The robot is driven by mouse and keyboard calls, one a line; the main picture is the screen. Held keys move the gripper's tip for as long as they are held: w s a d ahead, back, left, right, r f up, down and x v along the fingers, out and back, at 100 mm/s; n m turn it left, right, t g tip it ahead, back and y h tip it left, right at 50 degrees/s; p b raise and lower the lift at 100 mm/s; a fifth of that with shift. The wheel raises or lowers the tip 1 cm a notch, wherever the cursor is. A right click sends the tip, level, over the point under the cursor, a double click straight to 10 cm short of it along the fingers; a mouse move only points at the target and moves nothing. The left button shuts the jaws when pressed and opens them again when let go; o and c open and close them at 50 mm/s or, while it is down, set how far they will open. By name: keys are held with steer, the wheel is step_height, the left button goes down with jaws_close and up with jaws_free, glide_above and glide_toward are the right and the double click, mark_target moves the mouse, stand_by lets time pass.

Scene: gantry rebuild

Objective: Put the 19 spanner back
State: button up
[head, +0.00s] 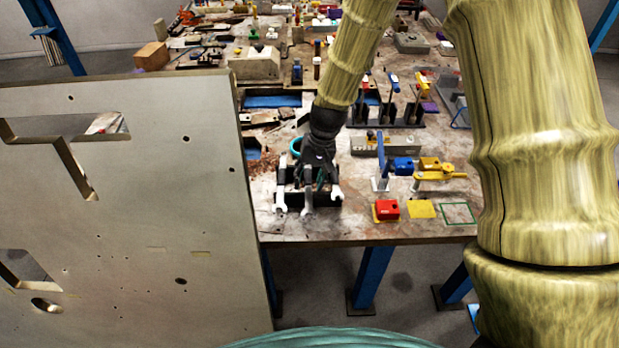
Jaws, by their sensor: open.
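My gripper (317,178) points down over a small black rack (293,196) near the front edge of the table, and its jaws are open. Several spanners stand at this rack, their open ends showing: a white one (280,200) on the left, a greyer one (307,201) in the middle and a white one (336,194) on the right. The gripper's dark fingers are just behind and above the middle spanner; I cannot tell whether they touch it. Size marks are too small to read, so I cannot tell which is the 19. The gripper hides much of the rack.
A large upright grey panel (140,210) with cut-outs blocks the left. Right of the rack are a red block (387,209), a yellow square (421,209), a green outlined square (457,213) and a yellow clamp (440,173). Bare tabletop (350,225) lies in front.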

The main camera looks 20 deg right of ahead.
steer(key=shift+r, duration=0.1)
step_height(320, 180, up, 12)
steer(key=d, duration=0.2)
steer(key=shift+s+d+f, duration=0.2)
steer(key=shift+s+f, duration=0.05)
steer(key=shift+s, duration=0.05)
stand_by(0.7)
